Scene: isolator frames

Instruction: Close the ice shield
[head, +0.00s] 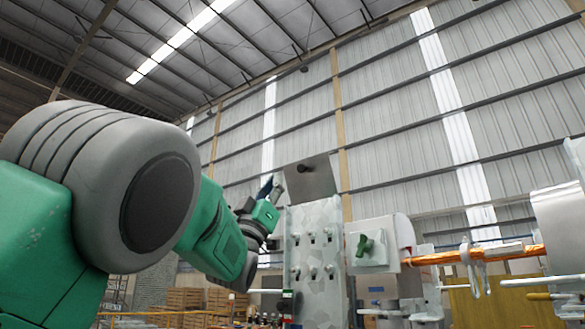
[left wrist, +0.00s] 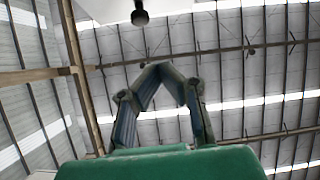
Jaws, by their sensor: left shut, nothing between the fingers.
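The ice shield seems to be the flat grey plate (head: 311,182) with a dark round knob (head: 303,168). It stands raised at the top of a pale metal panel (head: 316,250) in the head view. My left gripper (head: 277,186) is just left of the plate, at about its height. In the left wrist view my left gripper (left wrist: 168,72) has its fingers shut together with nothing between them. A dark knob (left wrist: 140,16) shows beyond the fingertips at the top edge of that view, apart from them. My right gripper is in neither view.
Several small knobs sit on the panel. To its right are a white box with a green handle (head: 365,245), an orange bar (head: 480,255) and white rods (head: 540,281). Wooden pallets (head: 185,298) stand low in the background. Space above the plate is open.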

